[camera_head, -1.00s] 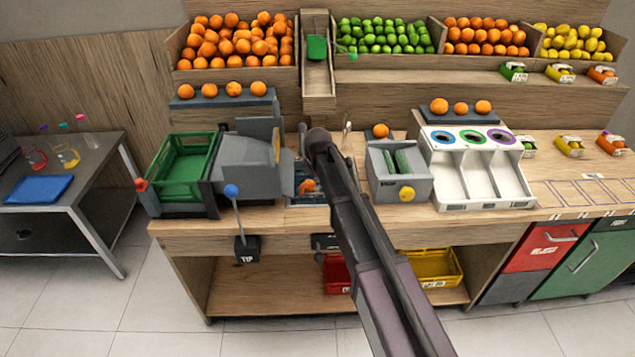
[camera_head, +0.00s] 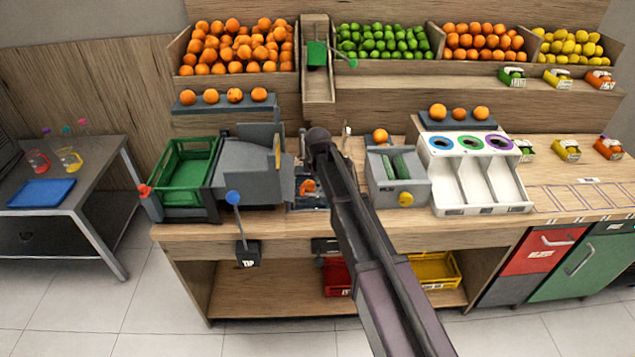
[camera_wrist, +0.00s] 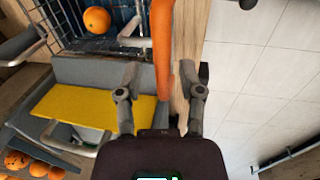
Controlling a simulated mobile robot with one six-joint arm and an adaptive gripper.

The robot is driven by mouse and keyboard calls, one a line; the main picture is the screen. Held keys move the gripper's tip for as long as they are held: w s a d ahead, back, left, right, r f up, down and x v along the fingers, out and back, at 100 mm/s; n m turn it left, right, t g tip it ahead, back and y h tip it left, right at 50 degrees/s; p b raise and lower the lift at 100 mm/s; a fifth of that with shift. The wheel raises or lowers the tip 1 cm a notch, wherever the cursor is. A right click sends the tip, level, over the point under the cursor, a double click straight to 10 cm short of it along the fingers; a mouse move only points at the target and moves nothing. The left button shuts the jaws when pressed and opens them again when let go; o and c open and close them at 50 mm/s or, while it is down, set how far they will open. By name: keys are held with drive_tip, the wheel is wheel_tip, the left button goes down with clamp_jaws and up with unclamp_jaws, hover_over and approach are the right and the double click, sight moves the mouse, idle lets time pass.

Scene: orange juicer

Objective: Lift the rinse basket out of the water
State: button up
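In the wrist view, the wire rinse basket (camera_wrist: 68,40) is at the upper left, with one orange (camera_wrist: 97,20) in it and dark blue water around it. An orange bar (camera_wrist: 162,45), perhaps its handle, runs down from the top edge. My gripper (camera_wrist: 162,92) is open, its two fingers apart with the bar between them. Gaps show beside the bar, and I cannot tell whether a finger touches it. In the head view, my arm covers the gripper and much of the basin (camera_head: 306,203); an orange item (camera_head: 307,186) shows beside the arm.
A grey machine (camera_head: 250,165) and green crate (camera_head: 185,170) stand left of the basin. A grey box with green rollers (camera_head: 398,190) and a white sorter (camera_head: 480,200) stand right. In the wrist view, a yellow panel (camera_wrist: 95,105) lies close left of my gripper; floor (camera_wrist: 255,70) is right.

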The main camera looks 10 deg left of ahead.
drive_tip(key=shift+f, duration=0.3)
idle(0.4)
drive_tip(key=shift+f+b, duration=1.25)
drive_tip(key=shift+b, duration=0.25)
wheel_tip(320, 180, up, 14)
drive_tip(key=s+p, duration=0.3)
drive_tip(key=p, duration=1.1)
drive_tip(key=s+d+f+m+b, duration=0.3)
drive_tip(key=d+m, duration=0.1)
drive_tip(key=d, duration=0.5)
drive_tip(key=s+d+f+m+g+b, duration=0.1)
drive_tip(key=s+d+f+m+b, duration=0.2)
drive_tip(key=d, duration=0.6)
drive_tip(key=s+d+f+m+b, duration=0.3)
drive_tip(key=s+d+f+m, duration=0.1)
drive_tip(key=d+m, duration=0.3)
drive_tip(key=shift+s+d+h+b, duration=0.3)
drive_tip(key=shift+s+d, duration=0.05)
drive_tip(key=shift+d, duration=0.7)
drive_tip(key=s+d+f+m+g+b, duration=0.1)
drive_tip(key=s+d+m, duration=0.6)
drive_tip(key=s+d, duration=0.2)
drive_tip(key=shift+d, duration=0.2)
